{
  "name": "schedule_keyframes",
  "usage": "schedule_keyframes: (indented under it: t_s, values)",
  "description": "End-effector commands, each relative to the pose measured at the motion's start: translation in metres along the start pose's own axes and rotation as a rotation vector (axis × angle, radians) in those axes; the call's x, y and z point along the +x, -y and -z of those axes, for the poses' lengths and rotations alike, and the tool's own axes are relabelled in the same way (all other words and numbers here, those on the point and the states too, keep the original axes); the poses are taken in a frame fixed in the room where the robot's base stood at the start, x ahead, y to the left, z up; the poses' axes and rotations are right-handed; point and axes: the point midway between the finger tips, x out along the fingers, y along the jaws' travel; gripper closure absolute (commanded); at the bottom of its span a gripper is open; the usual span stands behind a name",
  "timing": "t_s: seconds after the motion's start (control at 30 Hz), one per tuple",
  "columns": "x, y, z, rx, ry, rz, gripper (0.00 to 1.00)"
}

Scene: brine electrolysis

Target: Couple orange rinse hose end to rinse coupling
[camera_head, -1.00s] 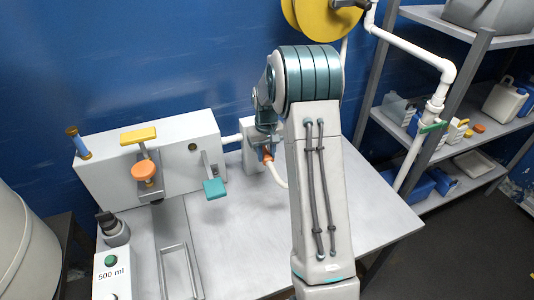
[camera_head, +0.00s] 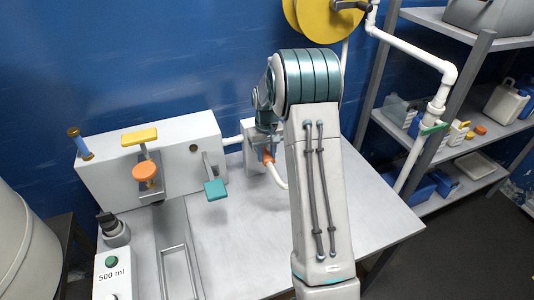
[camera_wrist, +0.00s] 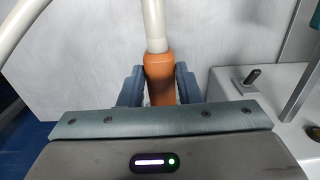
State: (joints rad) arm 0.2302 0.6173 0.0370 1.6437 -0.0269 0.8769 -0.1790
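The orange rinse hose end (camera_wrist: 160,78) is between the two finger pads of my gripper (camera_wrist: 160,88) in the wrist view, with both pads against its sides. The white hose (camera_wrist: 154,22) runs from it toward the top of that view. In the head view the orange end (camera_head: 267,157) shows beside a light grey block (camera_head: 248,145) at the back of the table, with the hose (camera_head: 276,175) curving down below it. My arm partly covers this spot. I cannot make out the rinse coupling or whether the hose end is joined to it.
A grey housing (camera_head: 180,155) with a yellow lever (camera_head: 138,136), an orange knob (camera_head: 145,171) and a teal paddle (camera_head: 215,189) stands left of my gripper. White pipe (camera_head: 452,75) and shelves (camera_head: 470,137) are at the right. The table (camera_head: 375,215) is clear at right.

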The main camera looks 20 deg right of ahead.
Motion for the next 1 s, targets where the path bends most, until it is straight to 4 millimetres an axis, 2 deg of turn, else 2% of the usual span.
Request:
schedule_keyframes:
  t_s: [0.03, 0.07, 0.33, 0.47, 0.57, 0.8, 1.0]
  values:
    - [-0.001, 0.000, 0.001, -0.001, -0.003, 0.000, 0.55]
    - [-0.001, 0.000, 0.001, -0.001, -0.003, 0.000, 0.46]
    - [0.000, 0.000, 0.000, 0.000, 0.000, 0.000, 0.46]
    - [-0.007, 0.000, 0.000, 0.000, -0.001, 0.000, 0.46]
    - [-0.022, 0.000, 0.001, 0.000, -0.003, -0.001, 0.46]
    - [-0.077, 0.000, 0.001, -0.001, -0.006, -0.001, 0.46]
    - [-0.116, 0.001, 0.001, -0.001, -0.003, 0.000, 0.46]
